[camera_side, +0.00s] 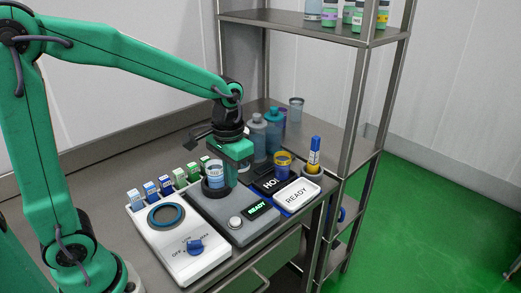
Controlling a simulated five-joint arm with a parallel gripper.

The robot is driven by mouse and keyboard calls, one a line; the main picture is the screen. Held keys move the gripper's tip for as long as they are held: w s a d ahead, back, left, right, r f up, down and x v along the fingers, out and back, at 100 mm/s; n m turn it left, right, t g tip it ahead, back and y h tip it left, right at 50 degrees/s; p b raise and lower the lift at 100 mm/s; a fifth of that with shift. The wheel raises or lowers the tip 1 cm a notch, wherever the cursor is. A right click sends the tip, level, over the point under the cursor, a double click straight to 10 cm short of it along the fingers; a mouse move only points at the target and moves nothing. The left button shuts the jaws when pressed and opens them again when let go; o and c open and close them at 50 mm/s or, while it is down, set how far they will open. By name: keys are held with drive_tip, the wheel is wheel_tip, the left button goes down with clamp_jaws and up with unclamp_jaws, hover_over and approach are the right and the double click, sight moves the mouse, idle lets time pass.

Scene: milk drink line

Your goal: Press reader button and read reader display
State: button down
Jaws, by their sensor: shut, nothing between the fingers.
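The reader (213,208) is a grey box on the metal bench. Its round pale button (235,222) is on the front part of the top. Beside the button is its dark display (257,210), which shows READY in green letters. A small clear cup with a label (214,179) stands in a dark round holder at the reader's back. My green gripper (231,183) is shut and empty, pointing down beside that cup and behind the button, apart from the button. I cannot tell whether its fingers touch the cup.
Bottles (257,140) stand behind; a shelf post (354,115) rises right.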

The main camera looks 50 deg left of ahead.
sight(234, 220)
drive_tip(key=f, duration=1.1)
drive_tip(key=shift+d+f, duration=0.1)
drive_tip(key=shift+d, duration=0.1)
drive_tip(key=shift+s+f, duration=0.2)
drive_tip(key=shift+f, duration=0.85)
drive_tip(key=shift+r, duration=0.1)
wheel_tip(234, 220, up, 15)
drive_tip(key=w, duration=0.1)
drive_tip(key=shift+a+r, duration=0.15)
drive_tip(key=shift+a, duration=0.05)
idle(0.7)
